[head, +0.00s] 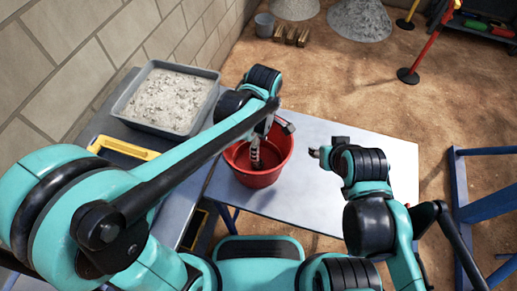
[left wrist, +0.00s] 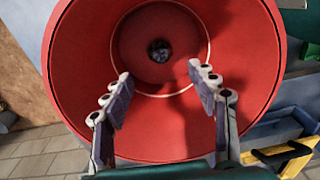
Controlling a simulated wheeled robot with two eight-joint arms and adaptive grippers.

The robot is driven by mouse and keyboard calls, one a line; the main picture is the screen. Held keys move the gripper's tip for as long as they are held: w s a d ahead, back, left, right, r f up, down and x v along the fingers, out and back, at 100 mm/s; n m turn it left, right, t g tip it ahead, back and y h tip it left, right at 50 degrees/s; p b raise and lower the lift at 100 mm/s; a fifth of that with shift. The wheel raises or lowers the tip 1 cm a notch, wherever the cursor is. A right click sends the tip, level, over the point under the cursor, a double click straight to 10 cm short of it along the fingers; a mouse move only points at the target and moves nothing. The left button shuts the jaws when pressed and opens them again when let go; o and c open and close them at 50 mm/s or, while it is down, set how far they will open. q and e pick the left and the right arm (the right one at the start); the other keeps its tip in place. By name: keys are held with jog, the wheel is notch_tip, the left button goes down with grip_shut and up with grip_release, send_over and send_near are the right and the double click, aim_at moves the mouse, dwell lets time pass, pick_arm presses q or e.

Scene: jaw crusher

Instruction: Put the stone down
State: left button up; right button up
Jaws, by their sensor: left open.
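A red bucket (head: 274,177) stands on the pale table. My left gripper (head: 256,158) reaches down into its opening. In the left wrist view my left gripper (left wrist: 163,92) has its two fingers spread wide apart with nothing between them. A small grey stone (left wrist: 160,50) lies on the floor of the red bucket (left wrist: 85,60), beyond the fingertips and apart from them. The stone cannot be made out in the head view. My right gripper (head: 317,153) is above the table, right of the bucket; its finger opening is not clear.
A grey tray of pale gravel (head: 170,99) stands at the left by the block wall. A yellow-edged crate (head: 124,150) is in front of it. The pale table (head: 315,200) has bare room right of the bucket. A blue frame (head: 462,190) stands at the right.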

pick_arm(q)
jog(key=shift+r+p, duration=0.3)
jog(key=shift+r, duration=1)
jog(key=shift+r, duration=0.1)
